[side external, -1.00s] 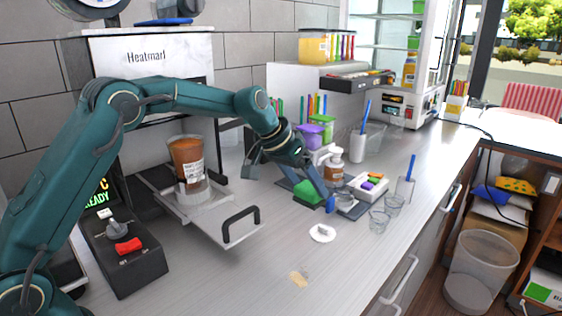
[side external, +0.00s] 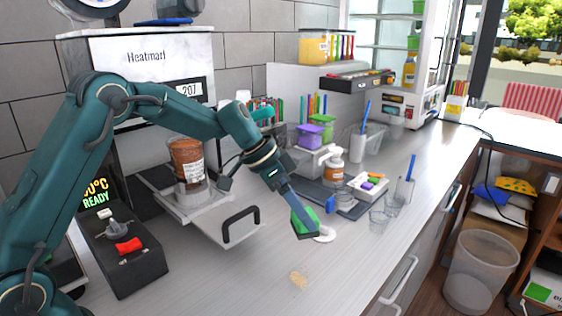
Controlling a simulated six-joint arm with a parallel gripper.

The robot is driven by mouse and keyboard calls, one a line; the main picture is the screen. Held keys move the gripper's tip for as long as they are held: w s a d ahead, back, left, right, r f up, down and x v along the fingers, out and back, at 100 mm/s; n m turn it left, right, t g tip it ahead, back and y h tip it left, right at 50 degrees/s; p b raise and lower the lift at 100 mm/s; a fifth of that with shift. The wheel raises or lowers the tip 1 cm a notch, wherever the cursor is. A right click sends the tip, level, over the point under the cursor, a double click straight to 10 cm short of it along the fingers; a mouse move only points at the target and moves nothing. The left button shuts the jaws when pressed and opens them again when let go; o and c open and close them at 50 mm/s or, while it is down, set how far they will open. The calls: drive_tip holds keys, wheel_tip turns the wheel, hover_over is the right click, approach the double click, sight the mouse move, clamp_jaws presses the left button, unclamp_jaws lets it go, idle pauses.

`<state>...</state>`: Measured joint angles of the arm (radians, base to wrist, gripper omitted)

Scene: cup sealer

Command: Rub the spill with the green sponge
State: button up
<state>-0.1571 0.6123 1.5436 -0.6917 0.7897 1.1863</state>
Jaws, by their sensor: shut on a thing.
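The green sponge (side external: 308,217) is held in my gripper (side external: 302,222), which is shut on it. The sponge is over the counter, beside and partly in front of a small white disc. The spill (side external: 299,280) is a small tan patch on the grey counter (side external: 345,262), below the sponge in the picture. The sponge and the spill are apart. The fingers partly hide the sponge.
The white disc (side external: 325,234) lies beside the sponge. The sealer's sliding tray with a black handle (side external: 240,222) holds a filled cup (side external: 188,162) at left. The counter around the spill is clear.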

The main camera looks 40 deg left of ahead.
drive_tip(key=s+d+m+g, duration=0.1)
drive_tip(key=s+m, duration=0.2)
drive_tip(key=s, duration=0.3)
drive_tip(key=shift+h, duration=0.5)
drive_tip(key=shift+w+d+f, duration=0.1)
drive_tip(key=shift+d+f, duration=0.05)
drive_tip(key=shift+f, duration=3.75)
drive_tip(key=shift+d+f, duration=0.25)
drive_tip(key=shift+c, duration=0.5)
drive_tip(key=shift+d+f, duration=0.1)
drive_tip(key=shift+d, duration=0.35)
drive_tip(key=shift+w+d, duration=0.1)
drive_tip(key=shift+d, duration=1.25)
drive_tip(key=a, duration=0.4)
drive_tip(key=shift+a, duration=0.15)
drive_tip(key=shift+w, duration=0.4)
drive_tip(key=shift+d, duration=2)
drive_tip(key=shift+c, duration=0.2)
drive_tip(key=shift+a, duration=1.65)
drive_tip(key=r, duration=0.2)
drive_tip(key=shift+a+r, duration=0.3)
drive_tip(key=shift+r, duration=2.8)
